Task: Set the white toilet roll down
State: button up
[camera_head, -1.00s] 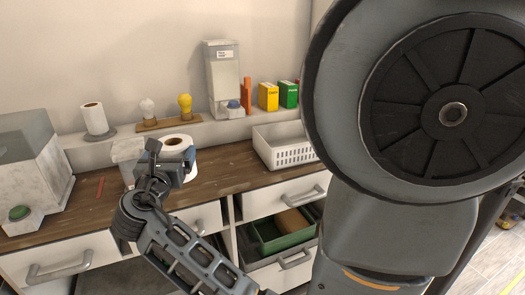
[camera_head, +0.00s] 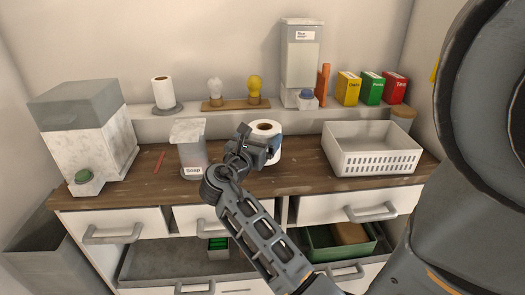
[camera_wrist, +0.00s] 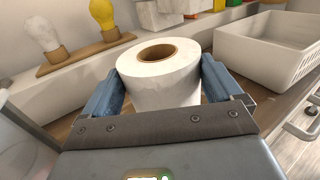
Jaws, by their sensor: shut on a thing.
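The white toilet roll (camera_head: 266,127) is upright at the worktop, right of the soap dispenser, with its brown core facing up. My gripper (camera_head: 258,148) reaches it from the front and hides part of its side. In the wrist view the roll (camera_wrist: 158,72) sits between the two blue fingers of my gripper (camera_wrist: 162,88), one on each side, and they are shut on it. Its lower end is hidden behind the gripper there. I cannot tell whether its base touches the wood.
The wooden worktop (camera_head: 305,178) is bare between the roll and the white basket (camera_head: 372,163). The soap dispenser (camera_head: 190,150) stands close on the left. Behind, a ledge holds another paper roll (camera_head: 162,93), two bulbs, a tall dispenser (camera_head: 301,60) and coloured boxes. An open drawer (camera_head: 335,245) is below right.

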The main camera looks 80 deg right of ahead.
jog(key=shift+f, duration=1.9)
jog(key=shift+f, duration=0.1)
jog(key=o, duration=0.8)
jog(key=b+v, duration=0.1)
jog(key=v, duration=1.1)
jog(key=shift+a, duration=0.1)
